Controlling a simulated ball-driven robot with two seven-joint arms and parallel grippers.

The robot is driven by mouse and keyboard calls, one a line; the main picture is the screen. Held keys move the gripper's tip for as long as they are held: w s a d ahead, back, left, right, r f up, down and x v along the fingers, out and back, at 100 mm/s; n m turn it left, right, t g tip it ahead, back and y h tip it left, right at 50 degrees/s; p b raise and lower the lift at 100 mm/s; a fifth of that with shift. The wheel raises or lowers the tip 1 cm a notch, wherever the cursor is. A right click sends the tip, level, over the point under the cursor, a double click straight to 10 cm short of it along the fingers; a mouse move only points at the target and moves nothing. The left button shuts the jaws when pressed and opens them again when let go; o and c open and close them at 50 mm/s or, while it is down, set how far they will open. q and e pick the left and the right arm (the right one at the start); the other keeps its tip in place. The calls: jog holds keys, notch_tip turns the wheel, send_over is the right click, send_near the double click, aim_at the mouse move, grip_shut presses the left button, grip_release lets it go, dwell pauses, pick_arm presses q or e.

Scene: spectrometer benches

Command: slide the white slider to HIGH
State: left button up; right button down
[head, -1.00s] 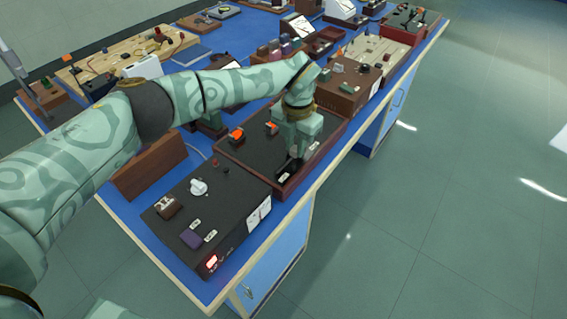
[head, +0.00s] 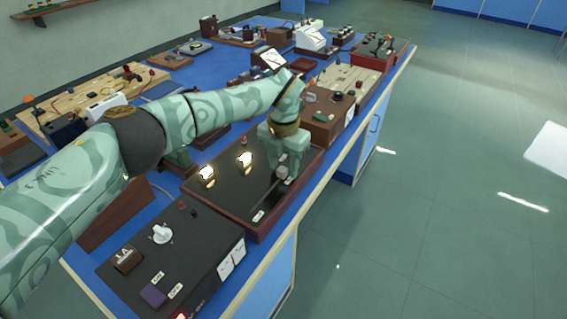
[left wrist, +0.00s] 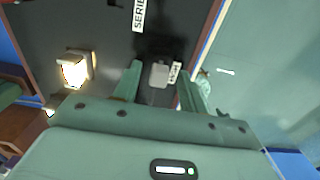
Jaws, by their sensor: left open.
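The white slider (head: 282,172) is a small pale block on the dark top of the red-brown-sided box (head: 232,185), at the far end of its dark slot. In the left wrist view the slider (left wrist: 158,74) lies between my fingers, beside a small white label (left wrist: 175,72) that seems to read HIGH. My left gripper (head: 283,163) points down over the box's right part. It is open, with one finger on each side of the slider; in the left wrist view both fingers (left wrist: 160,86) stand apart from it. Contact cannot be told. My right gripper is out of view.
A black box with a white knob (head: 162,233) stands in front. A brown box (head: 327,112) stands behind. Open floor lies right of the bench.

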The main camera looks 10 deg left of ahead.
aim_at(284, 167)
pick_arm(q)
notch_tip(284, 167, up, 16)
jog(key=p, duration=0.3)
jog(key=shift+r, duration=0.15)
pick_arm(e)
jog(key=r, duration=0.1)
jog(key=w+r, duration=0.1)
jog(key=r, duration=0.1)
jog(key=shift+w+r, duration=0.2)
